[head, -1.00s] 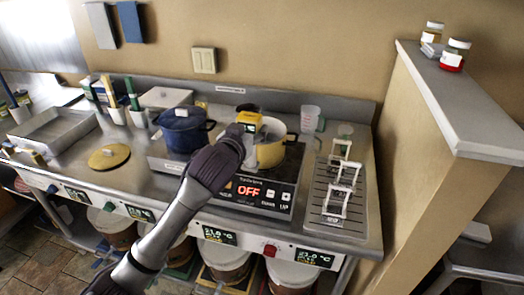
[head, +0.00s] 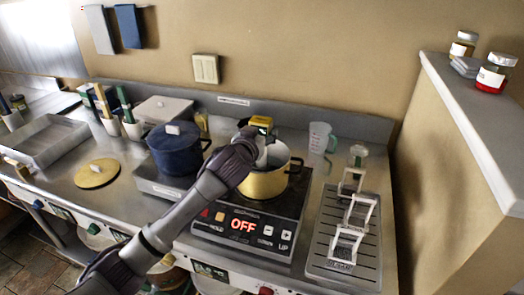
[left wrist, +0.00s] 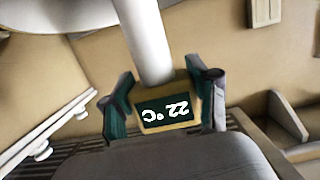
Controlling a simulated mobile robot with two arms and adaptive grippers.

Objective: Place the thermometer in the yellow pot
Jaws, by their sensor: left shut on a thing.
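The yellow pot (head: 264,183) stands on the black cooktop, its mouth partly hidden by my left arm. My left gripper (head: 262,138) is above the pot's back rim, shut on the thermometer (head: 261,122), whose yellow top shows just beyond the gripper. In the left wrist view, the thermometer (left wrist: 166,110) sits between both fingers of the left gripper (left wrist: 164,105). Its dark display reads 22 °C, upside down, and a pale rod extends upward from it. I cannot tell how far the rod reaches into the pot. My right gripper is not in view.
A blue lidded pot (head: 174,152) stands close left of the yellow pot. A yellow lid (head: 97,174) lies farther left. A measuring cup (head: 320,138) stands behind right, and white frames (head: 355,212) stand on a slatted tray. The cooktop (head: 242,226) reads OFF.

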